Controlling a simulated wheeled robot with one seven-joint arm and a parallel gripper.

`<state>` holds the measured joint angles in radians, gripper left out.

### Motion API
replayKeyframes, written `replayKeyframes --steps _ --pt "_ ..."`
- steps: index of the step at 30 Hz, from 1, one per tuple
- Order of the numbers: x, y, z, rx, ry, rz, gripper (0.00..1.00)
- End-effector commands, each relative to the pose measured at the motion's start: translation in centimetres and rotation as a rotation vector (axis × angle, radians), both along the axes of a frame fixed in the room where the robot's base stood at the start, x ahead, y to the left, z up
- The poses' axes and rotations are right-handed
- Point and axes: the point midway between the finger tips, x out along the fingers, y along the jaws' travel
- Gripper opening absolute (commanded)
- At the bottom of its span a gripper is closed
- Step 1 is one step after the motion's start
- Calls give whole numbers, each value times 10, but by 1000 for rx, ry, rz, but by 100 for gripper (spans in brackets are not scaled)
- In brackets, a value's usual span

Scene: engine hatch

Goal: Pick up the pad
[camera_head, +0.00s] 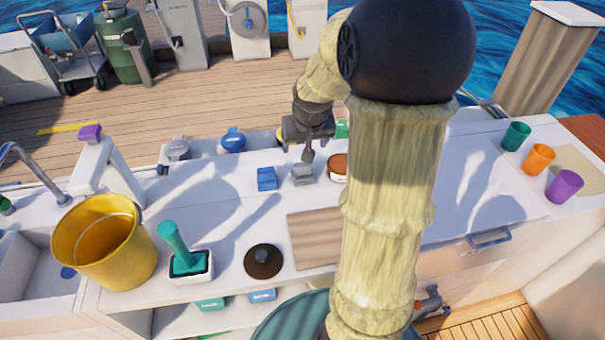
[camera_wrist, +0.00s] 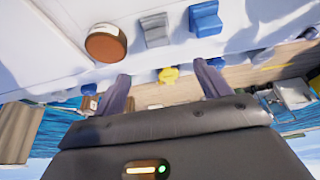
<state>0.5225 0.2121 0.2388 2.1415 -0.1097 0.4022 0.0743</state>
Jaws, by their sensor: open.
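No thing is plainly marked as the pad. Two small stepped blocks lie on the white counter and could be it: a blue block (camera_head: 267,179) and a grey block (camera_head: 302,175). In the wrist view the grey block (camera_wrist: 155,29) and the blue block (camera_wrist: 205,18) sit beyond my fingers, near the counter's edge. My gripper (camera_head: 308,150) hangs just behind the grey block in the head view. In the wrist view my gripper (camera_wrist: 163,82) is open with nothing held between its fingers. A yellow piece (camera_wrist: 168,75) shows past the gap between them.
A brown-topped jar (camera_head: 338,168) stands right of the grey block, partly behind my arm. A cutting board (camera_head: 312,238), dark round lid (camera_head: 263,261), teal-handled tool (camera_head: 176,247) and yellow bucket (camera_head: 105,242) are nearer. Several cups, including an orange cup (camera_head: 538,159), stand far right.

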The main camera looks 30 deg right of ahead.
Motion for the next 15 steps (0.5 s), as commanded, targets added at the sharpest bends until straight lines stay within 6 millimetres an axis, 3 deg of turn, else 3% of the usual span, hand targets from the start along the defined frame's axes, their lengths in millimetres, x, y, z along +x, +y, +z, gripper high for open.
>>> replayKeyframes --steps 3,15 --pt "7 -2 -23 2 5 0 75" --pt "33 -9 -87 2 3 0 75"
